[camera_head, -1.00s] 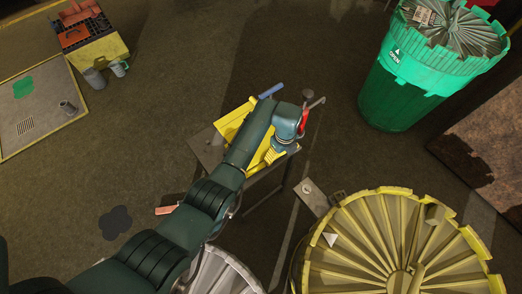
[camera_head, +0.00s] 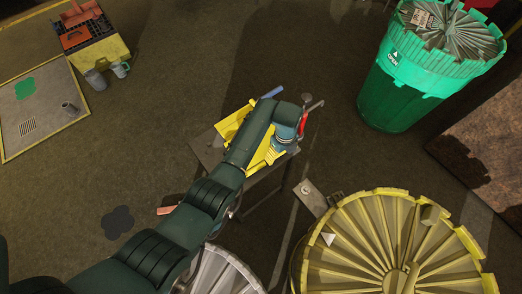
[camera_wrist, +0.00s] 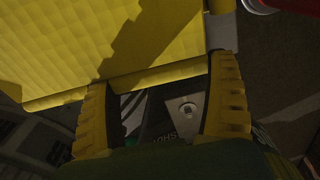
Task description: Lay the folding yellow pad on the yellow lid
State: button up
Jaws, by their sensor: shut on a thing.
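The folding yellow pad (camera_head: 234,119) shows beside and partly behind my arm, over a small grey table in the head view. In the wrist view the pad (camera_wrist: 160,38) fills the upper left, its thick near edge running across between the finger tips. My gripper (camera_wrist: 163,72) has two yellow ribbed fingers at that edge and is shut on the pad; the exact contact is in shadow. In the head view my wrist hides most of the gripper. The yellow lid (camera_head: 362,238) is large, round and ribbed, at the lower right, apart from the pad.
A grey table (camera_head: 207,150) stands under my wrist. A green drum (camera_head: 400,95) stands at the upper right. A pale round ribbed top (camera_head: 225,272) is beside my arm at the bottom. A crate (camera_head: 85,35) and mugs are at the upper left. Open floor lies between.

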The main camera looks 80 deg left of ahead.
jog(key=shift+r+p, duration=1.35)
jog(key=shift+r, duration=0.15)
